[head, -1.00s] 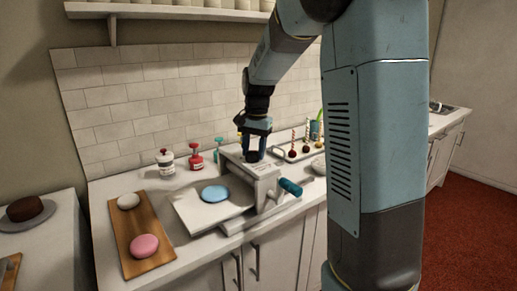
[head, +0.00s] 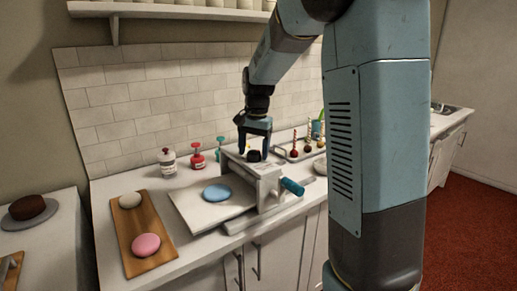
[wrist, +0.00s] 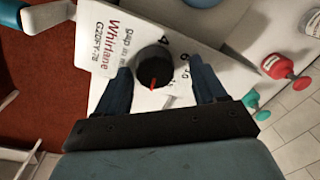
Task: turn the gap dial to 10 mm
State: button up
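The gap dial is a dark round knob (head: 254,156) on top of the white dough sheeter (head: 268,186). In the wrist view the dial (wrist: 154,64) has a red pointer line facing the bottom of the picture. Printed numbers, including 4 and 6, curve around its right side. The marks lower right are small and partly behind a finger, and I cannot read the number at the pointer. My gripper (head: 256,146) is open above the dial, fingers pointing down. In the wrist view its fingers (wrist: 160,88) stand apart on both sides of the dial, not touching it.
A blue disc (head: 217,193) lies on the sheeter's plate, and a teal crank handle (head: 292,187) sticks out right. Bottles with red (head: 197,157) and teal pumps stand behind. A tray of cake pops (head: 293,152) is close on the right. A wooden board (head: 143,222) lies left.

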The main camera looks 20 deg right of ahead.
aim_at(257, 151)
jog(key=shift+d+r, duration=0.1)
notch_tip(257, 151, up, 14)
jog(key=shift+s+d+f, duration=0.25)
jog(key=shift+s+d, duration=0.05)
jog(key=shift+d, duration=0.05)
dwell(0.4)
